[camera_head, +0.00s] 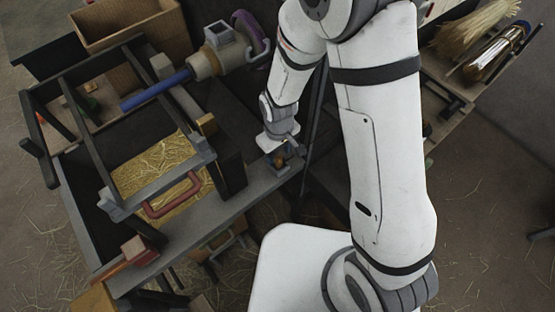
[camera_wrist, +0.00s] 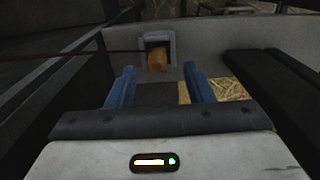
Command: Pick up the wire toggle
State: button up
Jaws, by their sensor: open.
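The wire toggle (camera_wrist: 157,61) is a small orange-brown block in the wrist view, in front of a pale square fitting with a dark opening. A thin dark wire runs to it from the left. In the head view the toggle (camera_head: 282,162) is a small brown spot at the bench edge, partly hidden by my gripper. My gripper (camera_wrist: 159,73) has two blue fingers, open and apart, with nothing between them. The toggle lies ahead of the fingertips, roughly centred between them. In the head view my gripper (camera_head: 281,148) is right beside the toggle; whether it touches cannot be told.
A dark frame stands left, with a straw bed (camera_head: 158,165) and a red handle (camera_head: 172,197). A winding head with a blue shaft (camera_head: 157,90) is behind. Dark bars flank my gripper in the wrist view, the right one (camera_wrist: 268,85) close. Brooms (camera_head: 478,28) lie upper right.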

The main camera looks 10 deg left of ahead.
aim_at(279, 157)
jog(key=shift+w+f, duration=0.2)
jog(key=shift+f, duration=1.9)
jog(key=shift+c, duration=0.5)
jog(key=c, duration=0.7)
